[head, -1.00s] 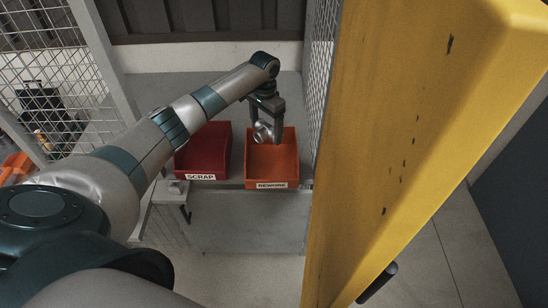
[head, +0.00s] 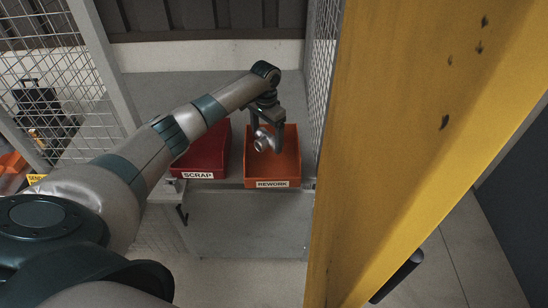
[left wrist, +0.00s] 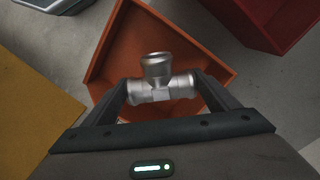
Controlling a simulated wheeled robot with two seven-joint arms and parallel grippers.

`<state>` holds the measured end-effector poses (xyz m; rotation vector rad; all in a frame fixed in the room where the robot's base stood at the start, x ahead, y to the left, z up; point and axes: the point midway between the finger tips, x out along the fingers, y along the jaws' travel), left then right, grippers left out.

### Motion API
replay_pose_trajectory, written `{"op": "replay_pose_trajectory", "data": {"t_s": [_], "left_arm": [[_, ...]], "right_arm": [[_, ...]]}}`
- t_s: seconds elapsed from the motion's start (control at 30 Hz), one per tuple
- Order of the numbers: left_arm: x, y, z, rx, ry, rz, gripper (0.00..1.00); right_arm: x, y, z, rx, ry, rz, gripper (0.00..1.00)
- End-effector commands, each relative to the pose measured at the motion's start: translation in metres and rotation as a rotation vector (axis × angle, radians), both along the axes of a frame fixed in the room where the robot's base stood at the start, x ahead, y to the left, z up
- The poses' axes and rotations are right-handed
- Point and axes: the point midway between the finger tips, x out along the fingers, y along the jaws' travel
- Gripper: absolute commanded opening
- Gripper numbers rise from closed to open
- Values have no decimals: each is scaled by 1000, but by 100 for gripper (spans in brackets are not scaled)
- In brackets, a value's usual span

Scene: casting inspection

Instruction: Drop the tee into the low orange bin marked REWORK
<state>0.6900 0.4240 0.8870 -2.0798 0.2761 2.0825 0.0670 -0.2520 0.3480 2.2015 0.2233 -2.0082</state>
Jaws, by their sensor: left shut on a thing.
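The tee (head: 265,141) is a silver metal pipe fitting. My left gripper (head: 266,143) is shut on it and holds it over the orange bin. In the left wrist view the tee (left wrist: 157,80) sits between the two fingers (left wrist: 160,90), its branch pointing away from the palm. The orange bin (head: 250,172) has a white REWORK label on its front and stands on a grey surface. It also shows beneath the tee in the left wrist view (left wrist: 120,55). The bin's floor looks empty where it shows. My right gripper is not in view.
A red bin (head: 214,160) marked SCRAP stands just left of the orange bin. A wire mesh panel (head: 319,90) rises close on the right. A large yellow post (head: 400,120) fills the right foreground. A wall closes off the back.

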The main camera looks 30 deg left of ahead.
Motion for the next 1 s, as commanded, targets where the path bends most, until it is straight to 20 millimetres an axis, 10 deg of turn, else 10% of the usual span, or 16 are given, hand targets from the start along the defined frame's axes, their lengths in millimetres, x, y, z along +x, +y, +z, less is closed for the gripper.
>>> {"op": "replay_pose_trajectory", "data": {"t_s": [0.2, 0.23, 0.3, 1.0], "left_arm": [[1, 0, 2, 0, -3, 0, 37], [1, 0, 2, 0, -3, 0, 83], [1, 0, 2, 0, -2, 0, 100], [1, 1, 39, 1, -4, 0, 100]], "right_arm": [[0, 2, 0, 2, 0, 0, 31], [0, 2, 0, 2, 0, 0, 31], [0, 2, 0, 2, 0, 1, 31], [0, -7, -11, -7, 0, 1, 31]]}}
